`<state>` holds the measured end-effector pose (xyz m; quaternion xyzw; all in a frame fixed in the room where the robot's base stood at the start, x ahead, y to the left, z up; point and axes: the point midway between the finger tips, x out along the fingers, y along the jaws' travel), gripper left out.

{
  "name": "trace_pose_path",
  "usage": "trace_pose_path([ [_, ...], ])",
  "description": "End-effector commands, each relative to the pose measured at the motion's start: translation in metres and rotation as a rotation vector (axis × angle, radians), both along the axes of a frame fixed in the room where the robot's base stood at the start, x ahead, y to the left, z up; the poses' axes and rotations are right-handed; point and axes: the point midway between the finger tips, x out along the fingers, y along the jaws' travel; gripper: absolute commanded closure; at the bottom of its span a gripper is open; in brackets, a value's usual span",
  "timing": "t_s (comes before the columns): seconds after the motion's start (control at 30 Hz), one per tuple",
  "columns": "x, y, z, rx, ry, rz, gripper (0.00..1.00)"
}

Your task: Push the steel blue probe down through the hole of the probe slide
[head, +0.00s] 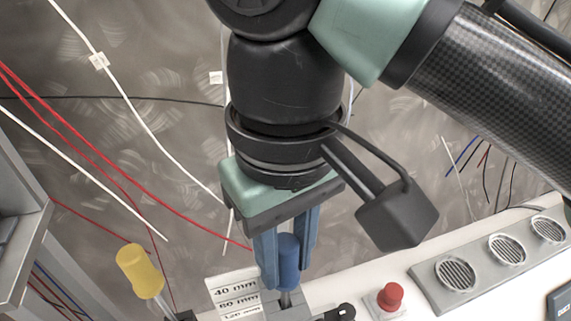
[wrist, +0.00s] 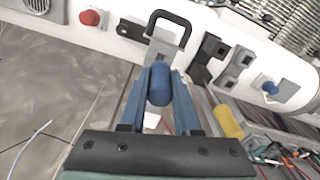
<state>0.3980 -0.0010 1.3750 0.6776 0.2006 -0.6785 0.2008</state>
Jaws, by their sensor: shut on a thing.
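The steel blue probe (head: 289,262) stands roughly upright, with a blue handle and a thin metal shaft below it. My gripper (head: 287,274) points down and is shut on the blue handle, one blue finger on each side. In the wrist view the probe's rounded handle (wrist: 160,84) sits between the fingers of my gripper (wrist: 160,92). Below the handle, at the bottom edge of the head view, is a grey block (head: 287,306) that appears to be the probe slide. The shaft runs down to it. Its hole and the probe's tip cannot be made out.
A label plate with mm marks (head: 234,292) is left of the slide. A yellow handle (head: 139,270) stands further left. A red button (head: 390,296) and a grey panel with round vents (head: 500,254) are at right. The wrist view shows a black looped handle (wrist: 168,26) beyond the probe.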

Motion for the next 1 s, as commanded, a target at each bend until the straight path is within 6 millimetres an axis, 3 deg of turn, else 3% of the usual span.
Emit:
trace_pose_path([
  [0.7,0.000,0.000,-0.045,0.001,0.000,0.000,1.00],
  [1.0,0.000,0.000,-0.055,0.001,-0.001,0.000,1.00],
])
